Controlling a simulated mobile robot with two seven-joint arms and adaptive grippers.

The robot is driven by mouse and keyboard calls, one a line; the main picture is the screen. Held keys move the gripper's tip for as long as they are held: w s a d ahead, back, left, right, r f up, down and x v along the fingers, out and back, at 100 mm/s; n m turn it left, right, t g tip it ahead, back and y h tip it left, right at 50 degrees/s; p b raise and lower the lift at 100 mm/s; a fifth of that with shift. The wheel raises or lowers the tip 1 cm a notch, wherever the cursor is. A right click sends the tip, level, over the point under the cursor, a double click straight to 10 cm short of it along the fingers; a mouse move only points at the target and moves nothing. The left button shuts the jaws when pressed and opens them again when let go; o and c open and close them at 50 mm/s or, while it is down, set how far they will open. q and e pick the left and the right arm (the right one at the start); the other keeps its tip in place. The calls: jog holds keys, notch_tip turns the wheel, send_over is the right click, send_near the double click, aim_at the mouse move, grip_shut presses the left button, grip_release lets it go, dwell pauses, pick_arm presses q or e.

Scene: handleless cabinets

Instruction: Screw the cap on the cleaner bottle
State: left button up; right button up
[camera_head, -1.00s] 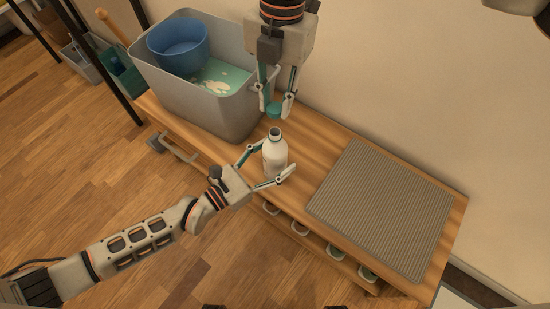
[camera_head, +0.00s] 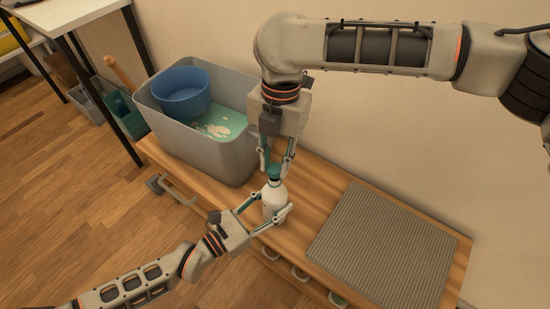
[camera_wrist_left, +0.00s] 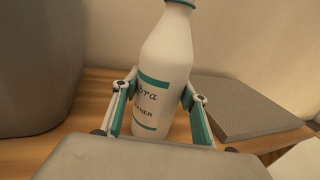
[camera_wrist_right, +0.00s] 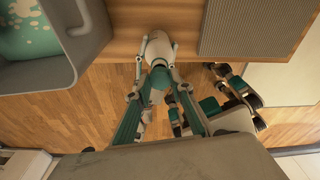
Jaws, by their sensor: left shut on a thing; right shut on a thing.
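The white cleaner bottle (camera_head: 272,203) stands upright on the wooden bench; its label shows in the left wrist view (camera_wrist_left: 160,85). My left gripper (camera_head: 270,219) is shut on the bottle's body, one finger on each side. The teal cap (camera_head: 274,171) is at the top of the bottle's neck, held between the fingertips of my right gripper (camera_head: 275,168), which comes from above. The cap also shows in the right wrist view (camera_wrist_right: 160,78). The fingers partly hide the neck, and I cannot tell whether the cap is threaded on.
A grey bin (camera_head: 205,147) with a blue bucket (camera_head: 181,92) in it stands left of the bottle on the bench. A grey ribbed mat (camera_head: 381,245) lies to the right. A wall runs behind the bench. Bare bench (camera_head: 314,192) lies between bottle and mat.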

aim_at(274, 194)
dwell(0.3)
jog(key=shift+f, duration=0.9)
jog(key=shift+f, duration=0.55)
